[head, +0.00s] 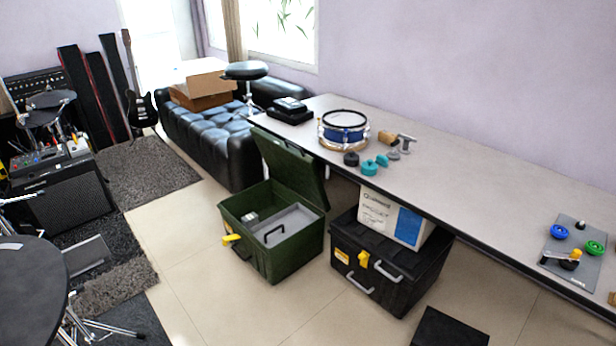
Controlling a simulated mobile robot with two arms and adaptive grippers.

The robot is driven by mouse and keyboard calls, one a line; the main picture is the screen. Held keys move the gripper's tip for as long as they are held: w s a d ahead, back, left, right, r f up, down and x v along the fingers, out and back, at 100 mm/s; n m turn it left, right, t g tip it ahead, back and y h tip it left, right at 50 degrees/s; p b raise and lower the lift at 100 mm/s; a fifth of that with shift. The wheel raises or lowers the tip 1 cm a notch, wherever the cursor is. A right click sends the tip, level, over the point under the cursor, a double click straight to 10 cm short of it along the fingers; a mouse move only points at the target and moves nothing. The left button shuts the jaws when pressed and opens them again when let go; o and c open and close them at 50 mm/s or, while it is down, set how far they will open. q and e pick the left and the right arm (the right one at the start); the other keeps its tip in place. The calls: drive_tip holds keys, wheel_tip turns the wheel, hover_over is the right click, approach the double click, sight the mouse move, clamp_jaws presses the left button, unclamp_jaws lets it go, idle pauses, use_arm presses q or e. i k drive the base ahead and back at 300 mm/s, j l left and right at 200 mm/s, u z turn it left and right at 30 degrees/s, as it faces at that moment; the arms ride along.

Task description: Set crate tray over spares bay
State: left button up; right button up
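The green crate (292,262) stands on the floor left of the long table, with its lid (290,165) raised and open at the back. A grey tray (298,222) with a dark handle (274,231) sits inside, toward the right of the crate. The left part of the crate is uncovered, and a small pale grey item (250,218) shows in it. I cannot read which compartment is the spares bay. What lies under the tray is hidden. Neither of my grippers is in view.
A closed black crate (388,268) with a white-and-blue box (394,218) on top stands close right of the green crate. The table (470,170) holds a blue drum (344,128) and small parts. Tiled floor (210,290) is clear in front and left.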

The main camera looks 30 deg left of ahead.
sight(272, 231)
drive_tip(key=i+j+u, duration=0.2)
drive_tip(key=i+u, duration=0.15)
drive_tip(key=i, duration=0.25)
drive_tip(key=i+u, duration=0.35)
drive_tip(key=i, duration=0.25)
